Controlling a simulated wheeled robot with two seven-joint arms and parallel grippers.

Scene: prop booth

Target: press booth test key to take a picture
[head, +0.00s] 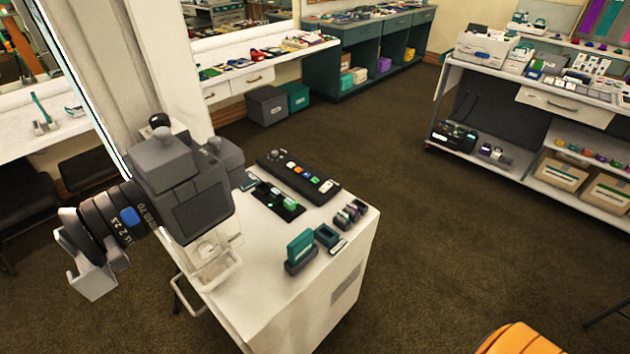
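A large dark grey camera (180,190) with a ringed lens (115,215) pointing left stands at the near left edge of a white cart (330,270). A long black control panel (300,177) lies on the cart's far side, with several small coloured keys in a row, among them orange, blue, green and white. The lettering is too small to read, so I cannot tell which is the booth test key. Neither of my grippers shows in the head view.
On the cart are a black tray with green items (278,201), a teal block in a dark holder (300,251) and several small dark items (350,213). A white shelf unit (540,100) stands at right. An orange object (518,340) is at bottom right. Brown carpet between is clear.

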